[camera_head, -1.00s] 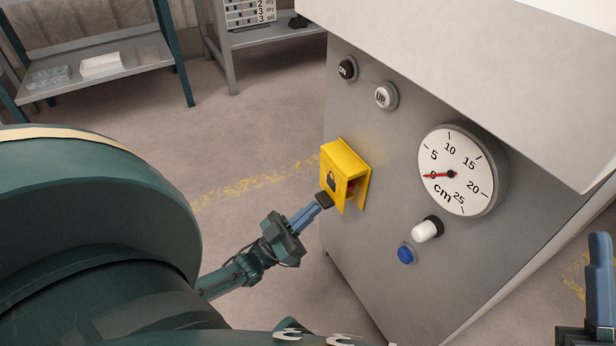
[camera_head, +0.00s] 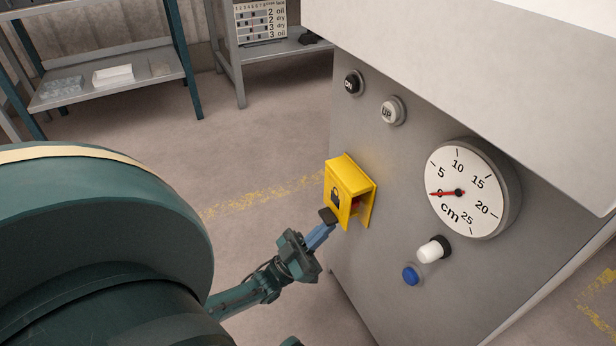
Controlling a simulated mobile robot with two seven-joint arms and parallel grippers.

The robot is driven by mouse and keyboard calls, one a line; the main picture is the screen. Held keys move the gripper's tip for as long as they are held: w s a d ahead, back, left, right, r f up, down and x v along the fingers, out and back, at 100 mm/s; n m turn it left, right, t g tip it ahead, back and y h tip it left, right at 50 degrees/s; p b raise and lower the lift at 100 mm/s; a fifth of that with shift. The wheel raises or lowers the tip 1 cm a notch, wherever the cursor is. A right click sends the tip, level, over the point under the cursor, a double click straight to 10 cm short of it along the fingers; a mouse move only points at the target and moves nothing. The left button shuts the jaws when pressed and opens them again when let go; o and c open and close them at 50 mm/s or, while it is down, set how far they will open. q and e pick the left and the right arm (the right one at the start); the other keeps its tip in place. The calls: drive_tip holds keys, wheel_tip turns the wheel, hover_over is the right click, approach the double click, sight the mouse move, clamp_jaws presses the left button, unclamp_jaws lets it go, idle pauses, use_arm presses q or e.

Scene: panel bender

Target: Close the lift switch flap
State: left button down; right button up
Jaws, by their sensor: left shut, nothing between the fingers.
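The yellow lift switch flap (camera_head: 341,193) with a padlock mark belongs to a yellow box on the grey panel's left part. The flap stands ajar, and a red part (camera_head: 356,204) shows in the gap on its right side. My left gripper (camera_head: 325,219) is shut and empty, with its dark fingertips at the flap's lower left corner. The tips look close to or touching the flap; I cannot tell which. My right gripper is not in view.
The panel (camera_head: 390,155) also carries a dark ON button (camera_head: 353,82), an UP button (camera_head: 393,110), a round cm gauge (camera_head: 466,190), a white-and-black knob (camera_head: 433,249) and a blue button (camera_head: 410,275). Floor left of the panel is clear; shelves (camera_head: 110,80) stand behind.

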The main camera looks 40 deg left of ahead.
use_arm(q)
drive_tip(key=v, duration=1.3)
drive_tip(key=shift+s, duration=0.1)
idle(0.4)
